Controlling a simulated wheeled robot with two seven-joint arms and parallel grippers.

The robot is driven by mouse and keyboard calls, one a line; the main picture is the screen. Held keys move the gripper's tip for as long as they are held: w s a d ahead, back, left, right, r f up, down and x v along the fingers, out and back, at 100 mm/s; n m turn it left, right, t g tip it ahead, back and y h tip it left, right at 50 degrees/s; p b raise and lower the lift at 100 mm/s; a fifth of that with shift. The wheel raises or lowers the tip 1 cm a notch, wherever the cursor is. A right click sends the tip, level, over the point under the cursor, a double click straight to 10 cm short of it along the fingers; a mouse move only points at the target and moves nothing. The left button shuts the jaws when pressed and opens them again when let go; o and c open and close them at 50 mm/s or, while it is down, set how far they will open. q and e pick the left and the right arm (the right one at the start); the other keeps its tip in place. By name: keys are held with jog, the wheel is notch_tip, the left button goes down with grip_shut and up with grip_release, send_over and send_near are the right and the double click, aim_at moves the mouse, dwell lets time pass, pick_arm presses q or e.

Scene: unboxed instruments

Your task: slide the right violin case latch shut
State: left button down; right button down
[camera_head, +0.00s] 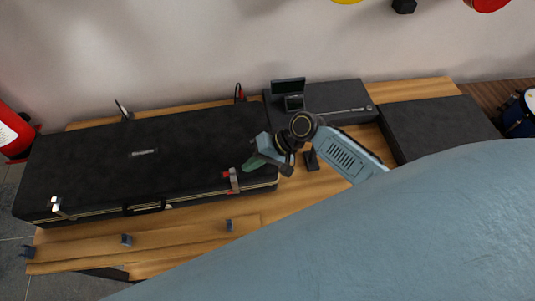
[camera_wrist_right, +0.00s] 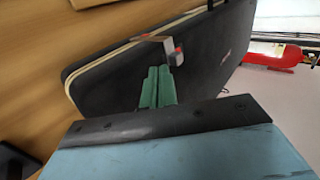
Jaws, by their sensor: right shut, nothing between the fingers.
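The black violin case (camera_head: 100,165) lies closed on the wooden bench, its long front edge facing me. Its right latch (camera_head: 233,181), metal with red parts, sits at the right end of the front edge. It also shows in the right wrist view (camera_wrist_right: 172,50), across the pale seam and onto the lid. I cannot tell how far the latch is slid. My right gripper (camera_head: 253,163) is shut and empty, just right of the latch above the lid. In the wrist view its green fingers (camera_wrist_right: 157,88) point at the latch; contact is unclear. My left gripper is not in view.
The left latch (camera_head: 57,207) is near the case's left end, and a handle (camera_head: 144,208) is between. A dark case with a small screen (camera_head: 288,87) stands behind right. Another dark box (camera_head: 440,128) is further right. Wooden bench (camera_head: 190,225) shows in front.

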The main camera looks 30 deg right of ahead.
aim_at(235, 170)
jog(key=shift+w+a, duration=0.25)
jog(key=shift+a, duration=0.6)
jog(key=shift+w+a+p, duration=0.15)
jog(key=shift+a+p, duration=0.1)
jog(key=shift+a, duration=0.35)
jog(key=shift+w+a+p, duration=0.15)
jog(key=shift+a+p, duration=0.05)
jog(key=shift+a, duration=0.4)
jog(key=shift+d, duration=0.15)
jog(key=shift+s+d, duration=0.15)
jog(key=shift+d, duration=0.25)
jog(key=d, duration=0.3)
jog(key=shift+s, duration=0.35)
jog(key=v, duration=1)
